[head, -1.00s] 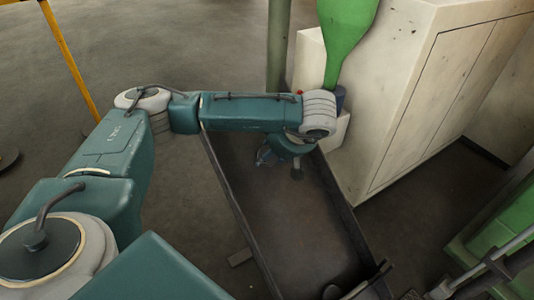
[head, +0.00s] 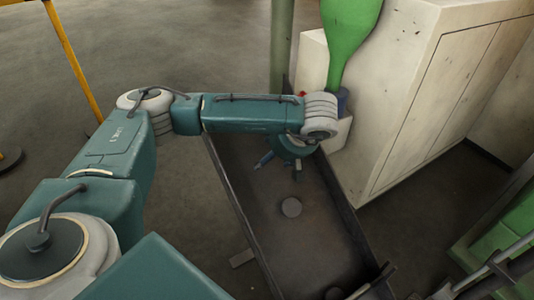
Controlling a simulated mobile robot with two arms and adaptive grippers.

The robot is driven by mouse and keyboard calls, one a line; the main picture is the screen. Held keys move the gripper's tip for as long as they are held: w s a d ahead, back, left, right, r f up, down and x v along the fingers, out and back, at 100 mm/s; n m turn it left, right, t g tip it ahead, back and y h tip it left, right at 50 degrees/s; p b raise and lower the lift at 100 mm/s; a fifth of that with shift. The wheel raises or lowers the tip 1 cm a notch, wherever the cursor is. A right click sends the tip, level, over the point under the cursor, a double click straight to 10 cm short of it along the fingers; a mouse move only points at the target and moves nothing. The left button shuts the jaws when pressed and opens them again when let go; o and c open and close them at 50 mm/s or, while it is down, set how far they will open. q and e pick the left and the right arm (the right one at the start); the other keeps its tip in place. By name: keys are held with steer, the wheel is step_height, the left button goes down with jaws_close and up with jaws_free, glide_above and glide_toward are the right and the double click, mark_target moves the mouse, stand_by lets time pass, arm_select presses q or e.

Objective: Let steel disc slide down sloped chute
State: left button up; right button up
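My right gripper is not in view.
A pale cabinet (head: 420,100) stands close along the right of the chute, with a green funnel-shaped part (head: 348,40) at its corner. A green post (head: 281,60) stands behind. Green machinery with metal rods (head: 500,250) is at lower right. A yellow post (head: 68,55) stands at left.

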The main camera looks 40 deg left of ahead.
arm_select(q)
steer(key=v, duration=1.2)
steer(key=shift+r, duration=0.15)
steer(key=shift+a, duration=0.1)
